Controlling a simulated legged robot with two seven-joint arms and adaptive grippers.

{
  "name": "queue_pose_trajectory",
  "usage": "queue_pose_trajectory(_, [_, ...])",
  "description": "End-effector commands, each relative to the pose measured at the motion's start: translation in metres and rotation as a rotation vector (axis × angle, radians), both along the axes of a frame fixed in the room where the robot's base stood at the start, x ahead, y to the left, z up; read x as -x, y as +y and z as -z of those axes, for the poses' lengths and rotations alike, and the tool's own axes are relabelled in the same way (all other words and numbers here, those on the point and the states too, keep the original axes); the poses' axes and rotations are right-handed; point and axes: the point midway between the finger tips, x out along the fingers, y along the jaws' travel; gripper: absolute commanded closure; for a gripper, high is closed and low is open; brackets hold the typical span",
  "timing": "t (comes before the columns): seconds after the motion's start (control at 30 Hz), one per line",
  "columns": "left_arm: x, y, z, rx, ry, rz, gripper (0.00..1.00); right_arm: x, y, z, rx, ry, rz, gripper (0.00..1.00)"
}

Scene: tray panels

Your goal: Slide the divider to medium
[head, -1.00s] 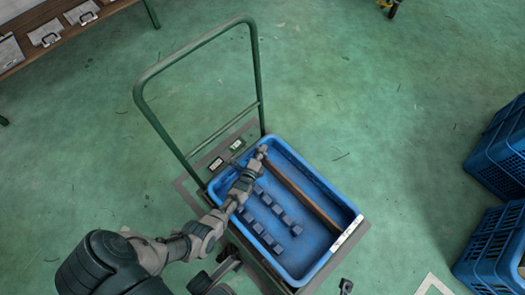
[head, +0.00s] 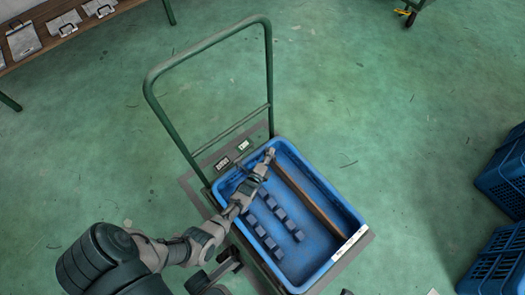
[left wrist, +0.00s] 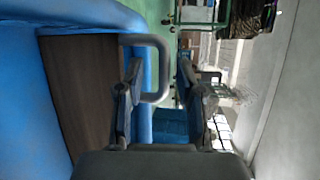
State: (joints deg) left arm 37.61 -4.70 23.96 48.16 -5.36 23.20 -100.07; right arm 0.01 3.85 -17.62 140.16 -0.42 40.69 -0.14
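The divider (head: 310,198) is a long brown board standing inside the blue tray (head: 352,208), nearer its right wall and running lengthwise. In the left wrist view the divider (left wrist: 82,95) shows as a dark brown panel with a grey loop handle (left wrist: 163,65) at its edge. My left gripper (head: 268,156) is at the divider's far end, by the tray's far rim. In the left wrist view its fingers (left wrist: 160,75) are apart, with the handle's outer bar between them and gaps showing. My right gripper is not clearly seen; a small dark piece at the head view's bottom edge is unclear.
Several dark blue blocks (head: 272,220) lie in rows left of the divider. The tray rests on a trolley with a green push handle (head: 210,45) rising behind it. Blue crates (head: 503,175) stand at right. A bench (head: 75,28) is at upper left.

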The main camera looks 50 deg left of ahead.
Motion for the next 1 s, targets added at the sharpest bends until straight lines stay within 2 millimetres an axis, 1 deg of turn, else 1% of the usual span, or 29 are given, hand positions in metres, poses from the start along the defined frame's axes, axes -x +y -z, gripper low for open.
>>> queue_pose_trajectory(0.3, [0.062, -0.021, -0.009, 0.001, 0.003, -0.001, 0.63, 0.0, 0.0, 0.0, 0.001, -0.002, -0.002, 0.6])
queue_pose_trajectory(0.4, [0.078, -0.026, -0.012, 0.0, 0.005, -0.001, 0.63, 0.0, 0.0, 0.0, 0.001, -0.002, -0.002, 0.6])
queue_pose_trajectory(0.5, [0.09, -0.03, -0.014, 0.001, 0.004, -0.001, 0.63, 0.0, 0.0, 0.0, 0.001, -0.002, -0.002, 0.6])
queue_pose_trajectory(0.63, [0.097, -0.032, -0.016, 0.0, 0.003, -0.001, 0.63, 0.0, 0.0, -0.001, 0.001, -0.002, -0.002, 0.6])
queue_pose_trajectory(1.0, [0.097, -0.033, -0.016, 0.0, 0.003, -0.001, 0.63, -0.003, 0.0, 0.001, 0.002, 0.0, -0.002, 0.6])
